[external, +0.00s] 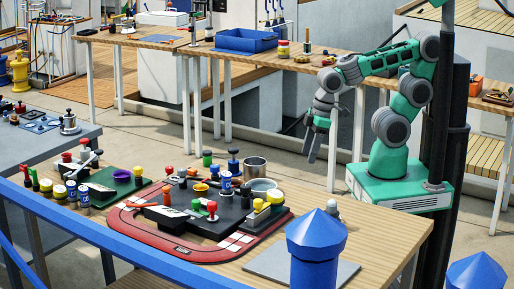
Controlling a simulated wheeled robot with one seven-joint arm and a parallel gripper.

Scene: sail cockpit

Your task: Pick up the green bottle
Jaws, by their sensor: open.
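A small green cylinder (207,158), which may be the green bottle, stands upright near the back edge of the wooden table, left of a metal pot. A thinner green upright item (34,179) stands at the table's far left; I cannot tell which one is the bottle. My gripper (310,146) is open and empty, pointing down above the right back part of the table, to the right of both green items and apart from them.
A black board (230,222) with knobs and a red track (160,238) fill the middle. Blue posts (316,255) stand in front.

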